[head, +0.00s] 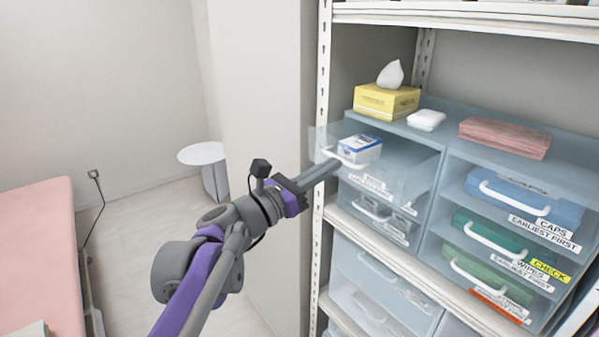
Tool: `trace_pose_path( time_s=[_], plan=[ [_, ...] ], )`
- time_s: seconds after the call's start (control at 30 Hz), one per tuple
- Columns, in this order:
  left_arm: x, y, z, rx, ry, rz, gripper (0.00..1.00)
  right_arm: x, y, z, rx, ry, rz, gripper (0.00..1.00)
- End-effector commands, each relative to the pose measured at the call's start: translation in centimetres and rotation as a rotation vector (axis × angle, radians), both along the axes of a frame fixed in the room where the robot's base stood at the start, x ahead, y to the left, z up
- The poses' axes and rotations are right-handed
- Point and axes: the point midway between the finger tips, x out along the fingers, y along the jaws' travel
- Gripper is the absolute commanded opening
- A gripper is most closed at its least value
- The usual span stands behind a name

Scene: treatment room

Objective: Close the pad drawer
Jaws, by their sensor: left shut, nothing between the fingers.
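A clear blue-tinted drawer (408,182) at the top left of the shelf's drawer unit stands pulled out. A white and blue box (360,149) lies in it. Its label is too small to read, so I cannot tell for sure that it is the pad drawer. Its white handle (345,161) is on the front panel. My left gripper (334,165) is shut and empty, with its fingertips at the drawer front beside the handle. I cannot tell whether they touch it. My right gripper is not in view.
A drawer below it (380,219) and the right column of labelled drawers (515,205) look shut. A yellow tissue box (386,101) stands on top. The white shelf upright (321,100) is close to my left arm. A pink bed (35,240) and a round table (201,153) stand left.

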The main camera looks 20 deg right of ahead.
Motion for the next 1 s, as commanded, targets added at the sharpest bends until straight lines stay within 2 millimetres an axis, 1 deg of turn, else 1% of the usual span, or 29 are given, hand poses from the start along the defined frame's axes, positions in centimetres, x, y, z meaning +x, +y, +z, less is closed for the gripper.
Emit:
trace_pose_path(
  time_s=[0.03,0.2,0.33,0.5,0.7,1.0],
  plan=[
    [0.4,-1.5,0.3,-0.001,0.0,-0.004,0.0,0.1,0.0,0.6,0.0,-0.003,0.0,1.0],
    [1.9,-5.3,0.3,0.0,-0.002,-0.003,0.0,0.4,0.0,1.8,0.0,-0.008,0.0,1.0],
    [2.8,-7.8,0.3,-0.001,-0.001,-0.002,0.0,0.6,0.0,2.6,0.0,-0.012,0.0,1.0],
    [3.6,-10.0,0.2,0.0,-0.001,-0.001,0.0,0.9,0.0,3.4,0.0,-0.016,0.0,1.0],
    [4.1,-11.3,0.1,0.0,-0.001,0.0,0.0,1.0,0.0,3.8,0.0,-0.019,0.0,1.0],
    [4.2,-11.6,0.1,-0.003,0.001,0.0,0.0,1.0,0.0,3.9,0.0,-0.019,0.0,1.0]
  ],
)
